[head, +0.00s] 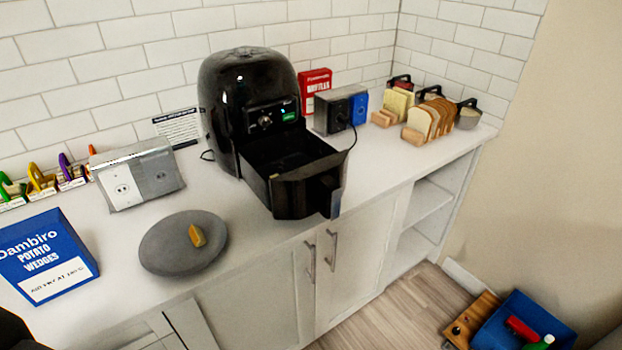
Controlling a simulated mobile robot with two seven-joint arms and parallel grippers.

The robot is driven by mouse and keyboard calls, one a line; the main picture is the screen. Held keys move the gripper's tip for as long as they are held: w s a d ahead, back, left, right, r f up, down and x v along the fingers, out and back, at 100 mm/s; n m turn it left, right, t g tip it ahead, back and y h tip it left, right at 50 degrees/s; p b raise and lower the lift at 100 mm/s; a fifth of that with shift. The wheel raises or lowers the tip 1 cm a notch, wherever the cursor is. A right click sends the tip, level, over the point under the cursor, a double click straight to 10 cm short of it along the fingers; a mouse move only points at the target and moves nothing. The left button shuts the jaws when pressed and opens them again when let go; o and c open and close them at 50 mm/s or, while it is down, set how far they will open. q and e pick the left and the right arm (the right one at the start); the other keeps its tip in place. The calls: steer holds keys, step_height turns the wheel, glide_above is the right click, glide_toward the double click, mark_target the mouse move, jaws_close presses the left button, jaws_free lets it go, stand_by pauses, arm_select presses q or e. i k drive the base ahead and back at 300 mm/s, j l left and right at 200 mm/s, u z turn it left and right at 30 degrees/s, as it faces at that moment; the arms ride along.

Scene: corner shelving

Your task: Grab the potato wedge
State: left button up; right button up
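The potato wedge (197,236) is a small golden-yellow piece. It lies on a round dark grey plate (165,255) on the white counter, left of centre in the head view. Nothing touches the wedge except the plate. Neither of my grippers shows in the head view. Dark shapes at the bottom left and bottom right corners are too cut off to identify.
A black air fryer (242,95) stands behind and right of the plate, its drawer (305,190) pulled out. A blue potato wedges box (45,257) lies left of the plate. A grey socket box (137,177) stands behind it. Bread slices (432,117) stand at the far right.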

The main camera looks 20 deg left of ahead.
mark_target(197, 238)
steer(key=u, duration=0.4)
steer(key=j+u, duration=0.15)
steer(key=u, duration=0.2)
steer(key=j+u, duration=0.1)
steer(key=u, duration=0.3)
